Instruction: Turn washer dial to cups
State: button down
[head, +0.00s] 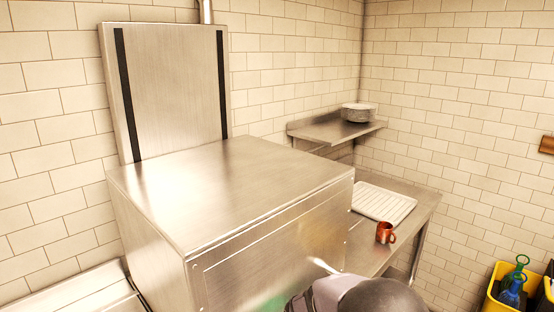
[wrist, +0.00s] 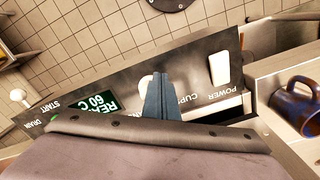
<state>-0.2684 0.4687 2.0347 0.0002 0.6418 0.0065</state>
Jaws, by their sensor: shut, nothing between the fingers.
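The washer (head: 235,185) is a large brushed-steel box in the head view. Its dark control panel (wrist: 125,75) shows tilted and upside down in the wrist view. The washer dial (wrist: 146,82) is a pale round knob partly hidden behind my fingers; its pointer cannot be made out. The CUPS label (wrist: 186,99) is just right of the fingers. My gripper (wrist: 162,78) is shut and empty, its blue-grey fingertips over or against the dial; contact cannot be told. In the head view my arm covers the bottom edge and the gripper is hidden.
A white POWER switch (wrist: 219,68) sits right of the dial, a green display (wrist: 92,104) left. A mug (head: 385,232) and white rack (head: 383,202) stand on the side counter. A mug (wrist: 297,105) shows dark blue in the wrist view. A yellow bucket (head: 494,300) holds bottles.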

jog(key=shift+w+d+r, duration=0.15)
jog(key=shift+w, duration=0.15)
dwell(0.4)
jog(key=shift+d+p, duration=0.35)
jog(key=shift+p, duration=0.15)
jog(key=shift+w+d+p, duration=0.1)
jog(key=shift+d+p, duration=0.2)
jog(key=shift+d, duration=0.1)
jog(key=shift+s+d, duration=0.1)
jog(key=shift+s, duration=0.3)
